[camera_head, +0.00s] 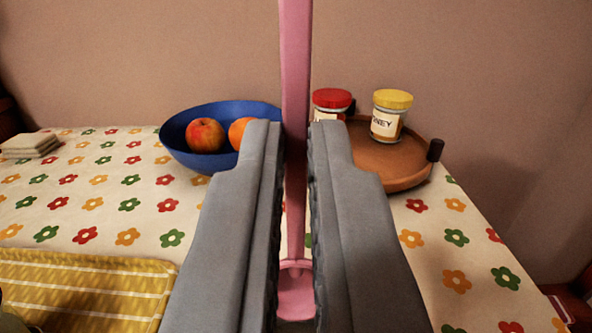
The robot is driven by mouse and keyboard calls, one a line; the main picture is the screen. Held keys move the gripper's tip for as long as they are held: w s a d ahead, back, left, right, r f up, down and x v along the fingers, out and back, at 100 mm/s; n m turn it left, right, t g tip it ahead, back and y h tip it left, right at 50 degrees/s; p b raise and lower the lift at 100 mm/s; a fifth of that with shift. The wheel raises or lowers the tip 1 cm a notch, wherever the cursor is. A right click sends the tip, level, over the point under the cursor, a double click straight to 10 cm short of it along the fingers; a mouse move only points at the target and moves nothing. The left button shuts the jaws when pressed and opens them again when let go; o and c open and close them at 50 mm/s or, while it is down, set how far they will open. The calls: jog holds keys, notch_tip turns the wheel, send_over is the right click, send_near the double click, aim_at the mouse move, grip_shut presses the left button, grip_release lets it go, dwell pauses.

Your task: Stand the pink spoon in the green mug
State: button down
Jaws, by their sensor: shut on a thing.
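The pink spoon (295,80) is upright between the jaws of my gripper (297,160). Its long handle runs up past the top of the picture, and its bowl hangs at the lower end, low between the fingers. My gripper is shut on the spoon. The spoon is held in front of the table, and I cannot tell its height above the cloth.
A blue bowl (178,140) with an apple (205,135) and an orange fruit (238,131) stands at the back. Right of it, a round brown tray (408,165) bears a red-lidded jar (331,98) and a honey jar (390,115). A yellow striped cloth (80,290) lies front left.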

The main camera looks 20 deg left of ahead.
aim_at(297, 231)
jog(key=shift+f, duration=2.3)
jog(key=c, duration=1.5)
grip_release()
jog(key=v, duration=1.7)
jog(key=shift+s, duration=0.2)
